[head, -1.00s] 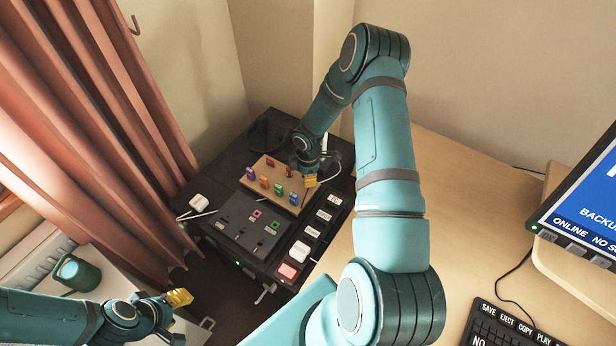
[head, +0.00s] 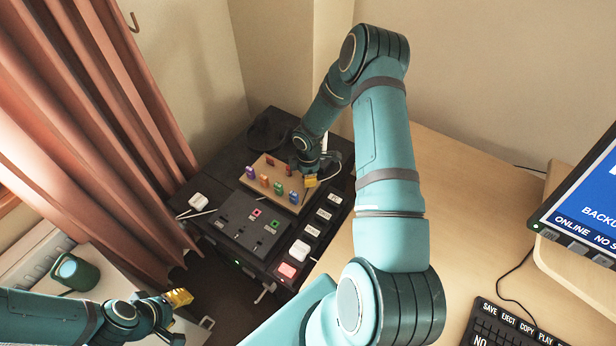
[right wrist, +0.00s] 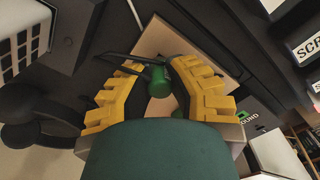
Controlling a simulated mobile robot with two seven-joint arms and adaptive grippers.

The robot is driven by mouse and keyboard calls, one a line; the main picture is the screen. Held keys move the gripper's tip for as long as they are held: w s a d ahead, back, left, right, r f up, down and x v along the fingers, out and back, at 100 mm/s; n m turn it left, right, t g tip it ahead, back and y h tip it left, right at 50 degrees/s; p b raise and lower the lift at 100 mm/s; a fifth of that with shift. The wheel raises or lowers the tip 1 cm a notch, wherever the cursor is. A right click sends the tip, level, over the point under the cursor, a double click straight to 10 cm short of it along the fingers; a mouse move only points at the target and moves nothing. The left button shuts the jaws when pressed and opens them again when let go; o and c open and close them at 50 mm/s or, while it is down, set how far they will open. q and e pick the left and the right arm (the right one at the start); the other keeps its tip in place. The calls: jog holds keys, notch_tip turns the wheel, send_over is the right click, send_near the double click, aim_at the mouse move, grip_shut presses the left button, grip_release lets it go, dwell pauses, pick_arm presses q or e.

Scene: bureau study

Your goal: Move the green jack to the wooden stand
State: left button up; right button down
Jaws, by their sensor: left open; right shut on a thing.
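The wooden stand (head: 296,176) is a tan board on the dark console, with several small coloured pieces upright on it, one of them green (head: 278,190). My right gripper (head: 311,182) is at the stand's right edge, its yellow fingers low. In the right wrist view the fingers are shut on a green jack (right wrist: 157,80), with a black cable beside it and the tan board (right wrist: 196,42) behind. Whether the jack touches the stand cannot be told. My left gripper (head: 179,298) is open and empty at the lower left, away from the stand.
The dark console has a panel (head: 240,222) with pink and green sockets in front of the stand, and a row of labelled keys (head: 319,215) to its right. The wooden desk (head: 440,190) is largely clear.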

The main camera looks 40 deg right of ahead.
jog(key=shift+f+b, duration=0.45)
jog(key=shift+f, duration=0.1)
dwell(0.4)
jog(key=c, duration=0.9)
grip_release()
notch_tip(320, 180, up, 12)
jog(key=s+a+f+m+y, duration=0.1)
jog(key=s+a+f+m, duration=0.15)
jog(key=a, duration=0.55)
jog(key=s+a+f+m+t+y, duration=0.1)
jog(key=a+m+y, duration=0.15)
jog(key=a, duration=0.55)
jog(key=s+a+f+m+y, duration=0.1)
jog(key=s+a+m, duration=0.15)
jog(key=a, duration=0.55)
jog(key=s+a+m, duration=0.4)
jog(key=s+a+f+m, duration=0.1)
jog(key=s+m, duration=0.1)
jog(key=shift+s+a+m+t+h, duration=0.2)
jog(key=shift+a+m+t+h, duration=0.05)
jog(key=shift+a+t+h, duration=0.15)
